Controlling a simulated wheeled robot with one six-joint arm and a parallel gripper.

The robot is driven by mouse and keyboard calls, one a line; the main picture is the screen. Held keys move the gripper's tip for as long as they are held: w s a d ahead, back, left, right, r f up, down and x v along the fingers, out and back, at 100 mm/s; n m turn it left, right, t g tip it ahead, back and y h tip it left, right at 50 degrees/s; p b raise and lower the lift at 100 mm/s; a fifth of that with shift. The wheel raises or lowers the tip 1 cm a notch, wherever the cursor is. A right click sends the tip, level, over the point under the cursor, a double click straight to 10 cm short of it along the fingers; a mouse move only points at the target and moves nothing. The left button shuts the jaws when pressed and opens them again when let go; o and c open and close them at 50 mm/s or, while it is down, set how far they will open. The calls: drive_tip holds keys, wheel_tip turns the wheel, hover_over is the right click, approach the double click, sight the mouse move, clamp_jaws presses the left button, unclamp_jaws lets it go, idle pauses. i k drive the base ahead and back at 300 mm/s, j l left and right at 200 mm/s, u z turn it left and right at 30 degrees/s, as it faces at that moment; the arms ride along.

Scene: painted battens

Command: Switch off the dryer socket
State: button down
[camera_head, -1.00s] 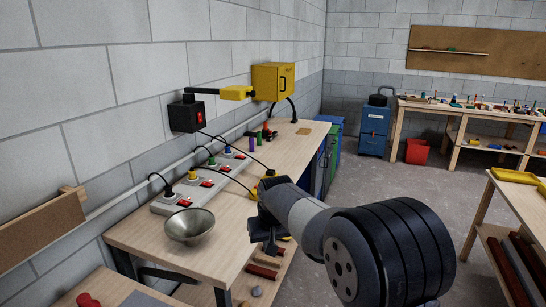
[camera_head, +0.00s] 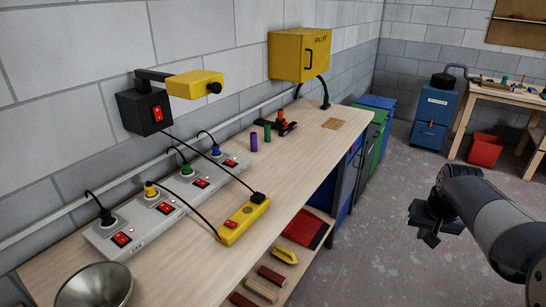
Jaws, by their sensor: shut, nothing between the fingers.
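A long grey power strip (camera_head: 140,222) lies along the wall side of the workbench. It has several sockets with plugs in black (camera_head: 106,217), yellow (camera_head: 151,190), green (camera_head: 186,171) and blue (camera_head: 216,151). A red switch sits by each plug, such as the one by the black plug (camera_head: 121,240). The strip's label is small, and I cannot tell which socket is the dryer's or how the switches are tilted. My gripper (camera_head: 432,226) is shut and empty, out over the floor to the right of the bench, well apart from the strip.
A yellow socket block (camera_head: 243,222) with a red switch lies on the bench (camera_head: 290,160). A black switch box (camera_head: 145,111) with a yellow unit (camera_head: 195,84) and a yellow cabinet (camera_head: 300,55) hang above. A metal bowl (camera_head: 94,287) stands at the near left.

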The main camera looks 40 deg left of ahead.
sight(199, 182)
drive_tip(key=i+u, duration=0.35)
drive_tip(key=i+l+u, duration=0.1)
drive_tip(key=i+u, duration=0.3)
drive_tip(key=i, duration=0.15)
drive_tip(key=i+l+u, duration=0.35)
drive_tip(key=i+j+u, duration=0.15)
drive_tip(key=i+u, duration=0.15)
drive_tip(key=u, duration=0.2)
drive_tip(key=i+u, duration=0.65)
drive_tip(key=u, duration=0.3)
